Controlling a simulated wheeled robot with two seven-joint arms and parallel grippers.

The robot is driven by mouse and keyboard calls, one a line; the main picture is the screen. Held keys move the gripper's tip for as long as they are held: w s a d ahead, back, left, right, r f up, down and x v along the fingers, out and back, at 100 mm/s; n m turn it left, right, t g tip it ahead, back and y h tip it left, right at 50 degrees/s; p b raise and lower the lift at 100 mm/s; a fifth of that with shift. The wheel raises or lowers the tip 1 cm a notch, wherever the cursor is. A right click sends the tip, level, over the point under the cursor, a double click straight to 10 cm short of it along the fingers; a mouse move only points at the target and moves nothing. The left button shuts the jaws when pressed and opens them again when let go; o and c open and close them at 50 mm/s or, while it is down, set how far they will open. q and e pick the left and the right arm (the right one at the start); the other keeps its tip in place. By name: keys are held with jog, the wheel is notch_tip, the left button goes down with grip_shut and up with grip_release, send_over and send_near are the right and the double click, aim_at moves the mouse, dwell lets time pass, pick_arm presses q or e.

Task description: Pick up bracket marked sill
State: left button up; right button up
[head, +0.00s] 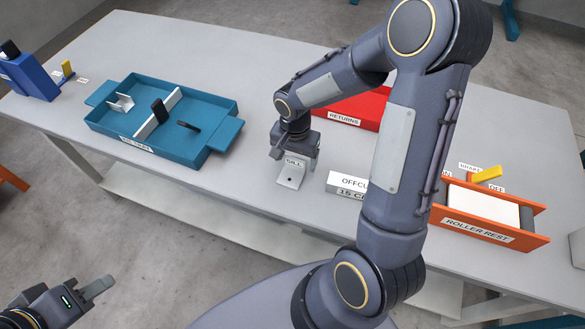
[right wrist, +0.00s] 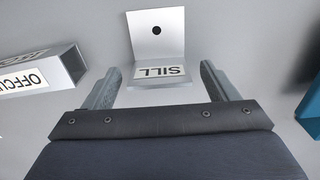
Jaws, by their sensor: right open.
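The bracket marked SILL (head: 291,173) is a small silver angle piece with a white label and stands on the grey table near the middle of its front side. It also shows in the right wrist view (right wrist: 157,42), with a dark hole in its plate. My right gripper (head: 296,155) is just above and behind it. In the right wrist view its open fingers (right wrist: 159,82) lie to either side of the label end, with gaps and nothing held. My left gripper (head: 96,286) is low at the left, away from the table; its jaw opening is not clear.
A blue tray (head: 215,146) with a divider, another silver bracket (head: 121,103) and dark parts stands left. A red RETURNS tray (head: 362,108) is behind my right arm. The OFFCUT box (head: 345,184) is close right of the bracket. The orange roller rest (head: 476,233) stands farther right.

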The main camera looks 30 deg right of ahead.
jog(key=shift+f, duration=0.65)
jog(key=c, duration=1.1)
